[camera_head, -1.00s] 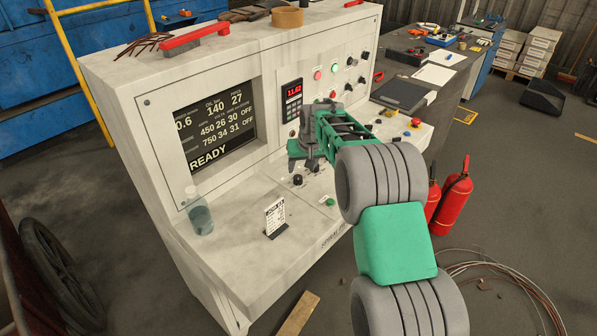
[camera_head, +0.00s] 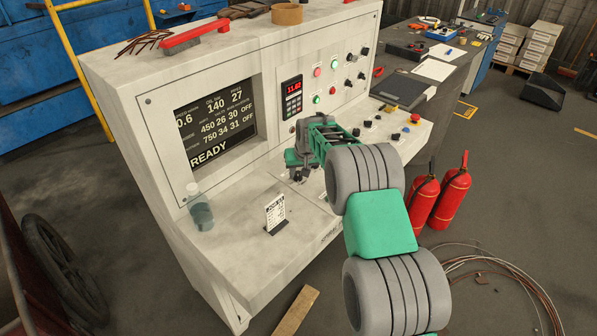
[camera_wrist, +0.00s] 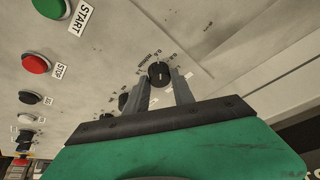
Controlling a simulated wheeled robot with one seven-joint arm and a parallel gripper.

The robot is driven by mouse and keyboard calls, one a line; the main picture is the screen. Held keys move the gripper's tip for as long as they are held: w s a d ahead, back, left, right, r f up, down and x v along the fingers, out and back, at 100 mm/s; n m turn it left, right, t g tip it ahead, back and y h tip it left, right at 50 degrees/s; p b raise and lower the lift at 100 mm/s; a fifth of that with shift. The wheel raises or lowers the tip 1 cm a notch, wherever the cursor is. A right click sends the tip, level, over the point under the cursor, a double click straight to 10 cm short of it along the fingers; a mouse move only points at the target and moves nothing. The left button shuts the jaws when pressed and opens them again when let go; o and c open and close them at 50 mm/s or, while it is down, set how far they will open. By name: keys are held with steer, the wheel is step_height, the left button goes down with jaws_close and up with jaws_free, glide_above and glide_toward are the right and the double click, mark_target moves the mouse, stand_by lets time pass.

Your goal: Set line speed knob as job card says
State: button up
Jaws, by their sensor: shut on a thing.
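A black round knob (camera_wrist: 159,74) with a printed scale around it sits on the sloping console panel in the wrist view. My gripper (camera_wrist: 161,86) is shut on this knob, one grey finger on each side; the scale print is too small to read surely. In the head view my gripper (camera_head: 296,176) is low over the console desk, and my arm hides part of the knobs there. The white job card (camera_head: 275,213) stands upright on the desk in a dark holder; its text is too small to read. The console screen (camera_head: 215,122) shows 0.6 at top left and READY.
Green START (camera_wrist: 52,6) and red STOP (camera_wrist: 34,64) buttons lie left in the wrist view. Another black knob (camera_wrist: 124,101) is beside my left finger. A bottle (camera_head: 200,211) stands left of the card. Red extinguishers (camera_head: 452,195) stand right of the console.

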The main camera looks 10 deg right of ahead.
jaws_close()
steer(key=shift+m+b, duration=0.3)
steer(key=shift+b, duration=0.05)
steer(key=shift+a+f+m+h+b, duration=0.15)
steer(key=shift+m+h+b, duration=0.35)
steer(key=shift+m+b, duration=0.4)
steer(key=m+h+b, duration=0.1)
steer(key=m+b, duration=0.1)
steer(key=m, duration=0.1)
steer(key=shift+a, duration=0.1)
steer(key=m, duration=0.1)
steer(key=m+h, duration=0.1)
steer(key=m, duration=0.1)
steer(key=m+g, duration=0.1)
steer(key=shift+r+m+h, duration=0.3)
steer(key=shift+m+h, duration=0.1)
steer(key=shift+a+m+g+h+p, duration=0.1)
steer(key=shift+m+g+h+p, duration=0.35)
steer(key=shift+m+p, duration=1)
steer(key=shift+f+m, duration=0.1)
steer(key=shift+m, duration=0.15)
steer(key=o, duration=0.6)
jaws_free()
